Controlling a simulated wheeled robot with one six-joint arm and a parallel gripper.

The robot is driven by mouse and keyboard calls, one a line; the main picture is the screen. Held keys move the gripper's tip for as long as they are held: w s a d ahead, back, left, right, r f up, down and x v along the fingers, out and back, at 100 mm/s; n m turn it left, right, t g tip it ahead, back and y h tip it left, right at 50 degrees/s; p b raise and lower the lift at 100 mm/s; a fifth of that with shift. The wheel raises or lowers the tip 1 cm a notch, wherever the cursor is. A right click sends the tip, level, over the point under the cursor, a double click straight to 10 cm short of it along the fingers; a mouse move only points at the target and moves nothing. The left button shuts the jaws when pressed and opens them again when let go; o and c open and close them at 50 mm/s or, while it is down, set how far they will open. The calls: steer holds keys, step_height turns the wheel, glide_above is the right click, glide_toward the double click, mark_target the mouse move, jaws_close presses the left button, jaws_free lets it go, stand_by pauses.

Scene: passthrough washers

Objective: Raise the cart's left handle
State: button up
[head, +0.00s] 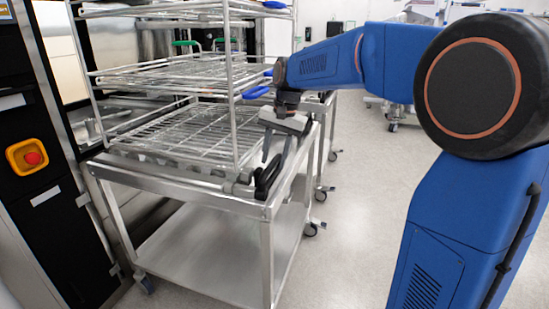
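The cart is a steel trolley (190,190) with a flat top and a lower shelf. A black handle (267,177) sits at its near right corner, at the end of the top's front edge. It is the only such handle I can make out, and I cannot tell if it is the left one. My gripper (276,163) points down right at this handle from above. Its two grey fingers are spread with a gap between them. The fingertips are close to the handle's upper part, and I cannot tell whether they touch it or straddle it.
A wire rack (185,75) with several shelves and blue and green clips stands on the cart. A dark panel with a red button (32,158) on a yellow housing is at left. Another wheeled cart (322,150) stands just behind. The floor (362,200) to the right is clear.

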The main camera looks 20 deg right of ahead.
steer(key=shift+f, duration=0.1)
jaws_close()
steer(key=shift+a, duration=0.1)
